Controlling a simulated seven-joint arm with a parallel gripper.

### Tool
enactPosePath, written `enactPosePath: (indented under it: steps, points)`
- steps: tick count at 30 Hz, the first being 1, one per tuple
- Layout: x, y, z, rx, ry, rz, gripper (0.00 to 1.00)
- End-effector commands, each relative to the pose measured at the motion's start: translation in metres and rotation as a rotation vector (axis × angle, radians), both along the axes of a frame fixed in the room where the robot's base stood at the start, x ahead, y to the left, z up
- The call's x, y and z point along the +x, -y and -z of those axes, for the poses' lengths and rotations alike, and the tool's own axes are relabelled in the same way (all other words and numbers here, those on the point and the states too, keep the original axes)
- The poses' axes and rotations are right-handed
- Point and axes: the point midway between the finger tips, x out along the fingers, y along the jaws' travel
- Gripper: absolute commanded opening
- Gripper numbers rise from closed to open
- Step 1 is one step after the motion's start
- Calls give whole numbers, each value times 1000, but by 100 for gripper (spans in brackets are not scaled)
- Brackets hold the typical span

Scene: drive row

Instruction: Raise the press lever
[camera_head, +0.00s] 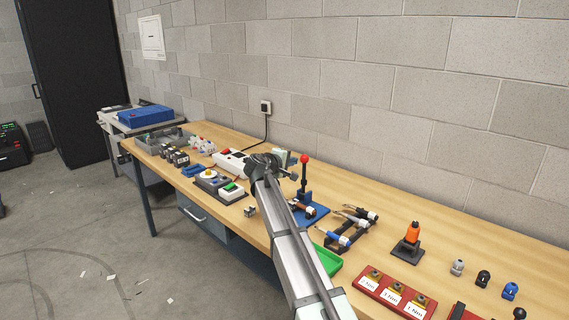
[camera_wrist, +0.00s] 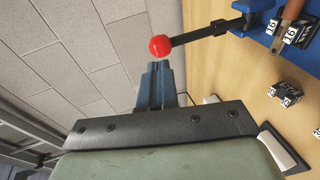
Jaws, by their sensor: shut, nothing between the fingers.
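The press has a blue base and body (camera_head: 305,199) on the bench, with a black lever ending in a red ball knob (camera_head: 305,159). The lever stands roughly upright in the head view. In the wrist view the red knob (camera_wrist: 160,46) is just beyond my fingertips, with the black rod (camera_wrist: 205,34) running right to the blue body (camera_wrist: 252,8). My gripper (camera_wrist: 157,70) is shut and empty, its tips close to the knob; I cannot tell whether they touch. In the head view my gripper (camera_head: 291,172) is beside the lever's left side, partly hidden by my arm.
A rack of screwdriver-like tools (camera_head: 349,228) stands right of the press, with a green tray (camera_head: 328,260) in front. A white power strip (camera_head: 232,161) and a control box (camera_head: 218,186) lie to the left. An orange-topped item (camera_head: 411,235) and red blocks (camera_head: 396,291) are farther right. The block wall is behind.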

Motion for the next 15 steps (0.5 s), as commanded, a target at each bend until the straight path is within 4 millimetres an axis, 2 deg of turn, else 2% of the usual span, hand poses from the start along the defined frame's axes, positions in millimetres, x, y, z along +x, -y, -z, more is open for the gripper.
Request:
enactPosePath:
  steps: [1,6,15]
  points:
    - [9,5,3,0,-1,2,0]
    - [26,17,9,0,-1,1,0]
    - [37,27,13,1,-1,0,0]
